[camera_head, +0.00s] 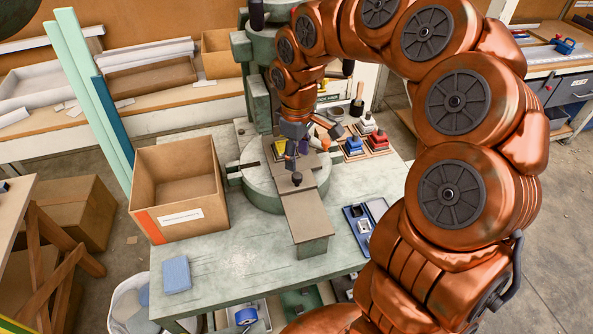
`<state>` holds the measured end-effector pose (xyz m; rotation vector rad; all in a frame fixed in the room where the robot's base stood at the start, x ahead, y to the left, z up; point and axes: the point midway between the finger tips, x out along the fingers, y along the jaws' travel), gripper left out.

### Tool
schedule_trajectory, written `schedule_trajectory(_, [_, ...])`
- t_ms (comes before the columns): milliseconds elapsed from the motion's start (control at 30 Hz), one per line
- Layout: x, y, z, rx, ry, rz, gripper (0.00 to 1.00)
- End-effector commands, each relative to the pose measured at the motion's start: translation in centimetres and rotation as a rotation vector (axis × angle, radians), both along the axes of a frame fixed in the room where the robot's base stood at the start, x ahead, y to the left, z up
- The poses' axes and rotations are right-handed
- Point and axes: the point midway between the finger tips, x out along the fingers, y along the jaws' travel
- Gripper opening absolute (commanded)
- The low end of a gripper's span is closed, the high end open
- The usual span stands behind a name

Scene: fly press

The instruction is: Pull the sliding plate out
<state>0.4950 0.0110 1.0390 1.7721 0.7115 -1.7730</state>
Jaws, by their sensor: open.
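The sliding plate (307,213) is a long brown-grey slab on the round green base of the press (262,188). Its near end reaches out over the table towards me. A small dark knob (297,178) stands up from its top. My gripper (308,149) is open and empty, pointing down over the far part of the plate, behind the knob in the picture. Its fingers hide the plate's far end. I cannot tell how high the fingertips are above the plate.
An open cardboard box (178,190) stands left of the press. A blue block (176,274) lies at the table's front left. A blue tray (358,225) sits right of the plate, and stamp-like tools (365,140) stand behind it. The green table's front (245,265) is mostly clear.

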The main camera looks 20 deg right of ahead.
Motion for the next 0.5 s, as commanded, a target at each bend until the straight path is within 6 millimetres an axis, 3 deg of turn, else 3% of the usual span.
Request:
schedule_trajectory(300, [-0.3,0.0,-4.3,0.001,0.009,-0.001,0.54])
schedule_trajectory(500, [-0.1,0.0,-6.1,0.0,0.003,-0.001,0.54])
